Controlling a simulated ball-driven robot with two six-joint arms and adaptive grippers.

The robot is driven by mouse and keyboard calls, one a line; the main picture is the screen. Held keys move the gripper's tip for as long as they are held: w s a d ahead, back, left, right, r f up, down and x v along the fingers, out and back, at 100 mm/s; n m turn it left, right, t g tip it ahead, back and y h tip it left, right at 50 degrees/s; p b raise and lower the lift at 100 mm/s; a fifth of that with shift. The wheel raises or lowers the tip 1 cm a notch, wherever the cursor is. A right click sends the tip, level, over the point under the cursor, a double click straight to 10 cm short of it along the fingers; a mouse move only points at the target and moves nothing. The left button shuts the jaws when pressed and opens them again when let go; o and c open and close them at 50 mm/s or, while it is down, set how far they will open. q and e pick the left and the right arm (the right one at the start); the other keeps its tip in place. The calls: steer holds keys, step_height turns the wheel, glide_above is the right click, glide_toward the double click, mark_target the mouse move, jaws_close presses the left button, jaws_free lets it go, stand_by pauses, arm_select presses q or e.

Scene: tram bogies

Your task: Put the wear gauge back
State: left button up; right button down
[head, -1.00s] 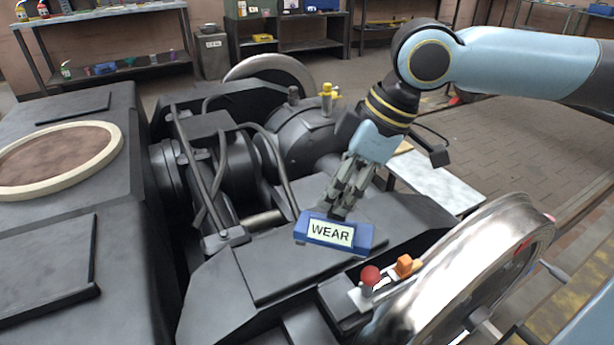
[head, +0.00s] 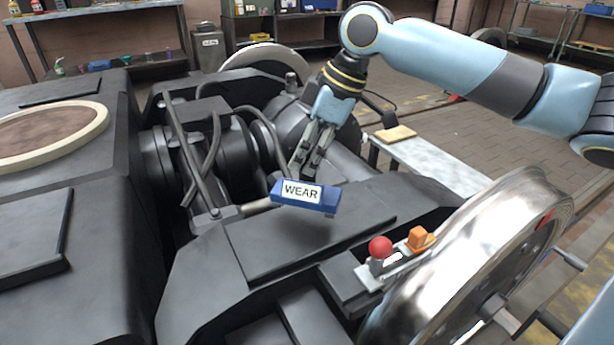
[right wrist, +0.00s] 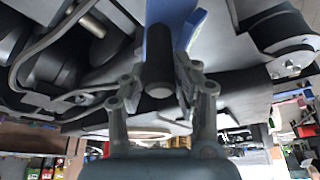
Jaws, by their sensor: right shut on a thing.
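The wear gauge (head: 305,196) is a blue block with a white label reading WEAR. My right gripper (head: 303,172) is shut on it from above and holds it over the dark bogie frame (head: 310,235), with a gap below it. In the right wrist view, the gripper's fingers (right wrist: 160,88) stand on both sides of a dark round handle (right wrist: 158,62), and part of the blue gauge (right wrist: 158,30) shows beyond. My left gripper is not in view.
A shiny wheel (head: 450,270) stands at the right, beside a small fitting with a red ball (head: 380,247) and an orange block (head: 418,238). A pale bench (head: 440,165) with a tan board (head: 396,133) is behind. Hoses and motor housings fill the bogie's middle.

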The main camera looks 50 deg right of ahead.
step_height(320, 180, down, 4)
steer(key=shift+r+b, duration=0.1)
steer(key=shift+b, duration=0.65)
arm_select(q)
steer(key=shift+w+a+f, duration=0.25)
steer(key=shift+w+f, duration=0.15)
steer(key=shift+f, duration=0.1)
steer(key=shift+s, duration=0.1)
arm_select(e)
steer(key=c, duration=1)
jaws_free()
arm_select(q)
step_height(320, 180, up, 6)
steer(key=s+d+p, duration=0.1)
steer(key=p, duration=0.6)
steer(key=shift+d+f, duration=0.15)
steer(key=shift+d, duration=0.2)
arm_select(e)
steer(key=v, duration=1.2)
